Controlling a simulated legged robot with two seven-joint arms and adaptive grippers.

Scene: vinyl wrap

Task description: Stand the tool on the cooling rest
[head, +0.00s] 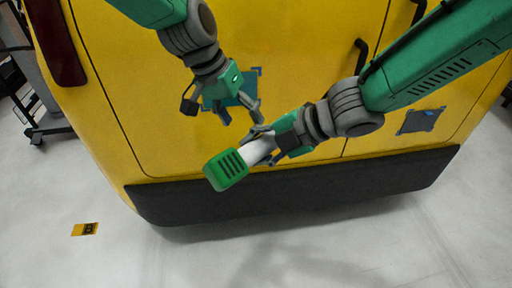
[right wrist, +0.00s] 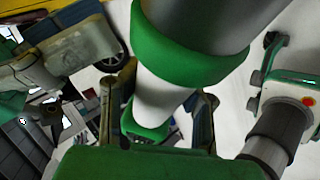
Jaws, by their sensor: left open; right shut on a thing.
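The tool (head: 227,170) has a white body and a green end cap with dark vent slots. My right gripper (head: 268,145) is shut around its white part and holds it in front of the yellow van, above the black bumper. In the right wrist view the tool (right wrist: 190,57) runs between the fingers, with a green band and a dark grey part at the top. My left gripper (head: 222,112) is open and empty, above and left of the right one, in front of the van. I cannot make out a cooling rest in either view.
The yellow van (head: 120,70) fills most of the head view, with its black bumper (head: 300,199) below. A blue-teal square (head: 245,88) is on the van behind my left gripper. A dark square (head: 420,121) is further right. A yellow marker (head: 85,229) lies on open grey floor.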

